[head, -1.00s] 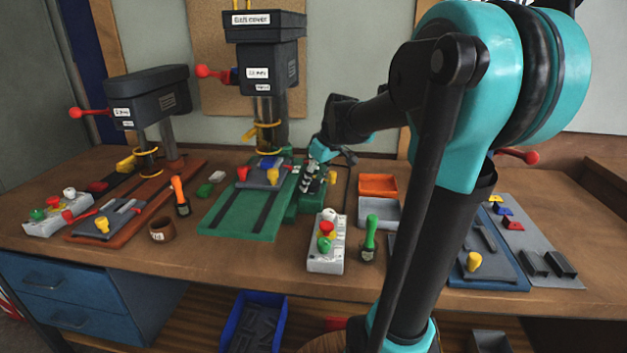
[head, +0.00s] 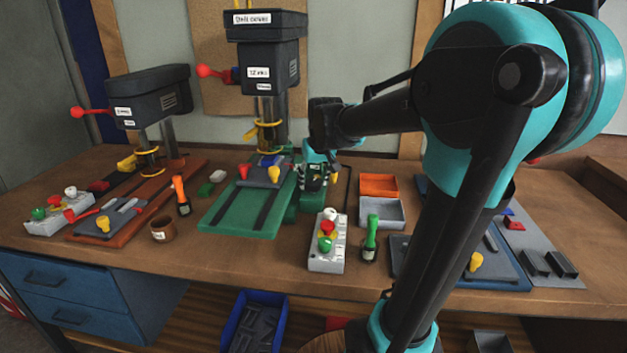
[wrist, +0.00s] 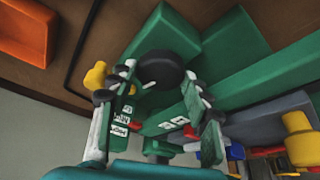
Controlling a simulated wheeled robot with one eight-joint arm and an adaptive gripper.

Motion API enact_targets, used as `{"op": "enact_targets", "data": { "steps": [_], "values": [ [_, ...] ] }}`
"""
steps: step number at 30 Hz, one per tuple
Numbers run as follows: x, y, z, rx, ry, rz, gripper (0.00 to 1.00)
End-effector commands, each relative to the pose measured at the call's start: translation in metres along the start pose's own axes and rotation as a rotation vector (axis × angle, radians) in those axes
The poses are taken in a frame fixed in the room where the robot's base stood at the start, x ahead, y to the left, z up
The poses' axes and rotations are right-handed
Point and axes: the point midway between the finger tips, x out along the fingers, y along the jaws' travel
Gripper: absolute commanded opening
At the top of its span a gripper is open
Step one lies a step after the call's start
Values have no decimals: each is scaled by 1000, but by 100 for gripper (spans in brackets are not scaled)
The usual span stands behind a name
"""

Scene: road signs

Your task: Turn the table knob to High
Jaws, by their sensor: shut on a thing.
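The middle drill press has a green base (head: 240,212) with a green block at its right side. A dark round knob (wrist: 158,68) on green housing shows between my fingers in the wrist view. My gripper (head: 313,180) is at that block in the head view, right of the press column. In the wrist view my gripper (wrist: 160,82) is shut with its fingers on either side of the dark knob. Small white labels (wrist: 120,122) sit on the green housing; their words are too small to read. The knob's setting cannot be told.
A control box (head: 327,240) with coloured buttons and a green-handled tool (head: 370,240) stand in front. An orange tray (head: 379,186) and a grey tray (head: 381,213) lie to the right. A yellow knob (wrist: 300,140) is close by in the wrist view.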

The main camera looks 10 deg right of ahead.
Motion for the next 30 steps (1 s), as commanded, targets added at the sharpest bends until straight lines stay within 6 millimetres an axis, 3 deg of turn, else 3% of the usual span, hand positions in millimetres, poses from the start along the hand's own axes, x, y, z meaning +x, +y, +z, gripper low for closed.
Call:
{"op": "enact_targets", "data": {
  "steps": [14,15,20,30],
  "values": [
    [0,0,0,5,0,1,19],
    [0,0,0,4,0,1,49],
    [0,0,0,4,0,1,69],
    [-1,0,0,4,0,1,70]
  ]
}}
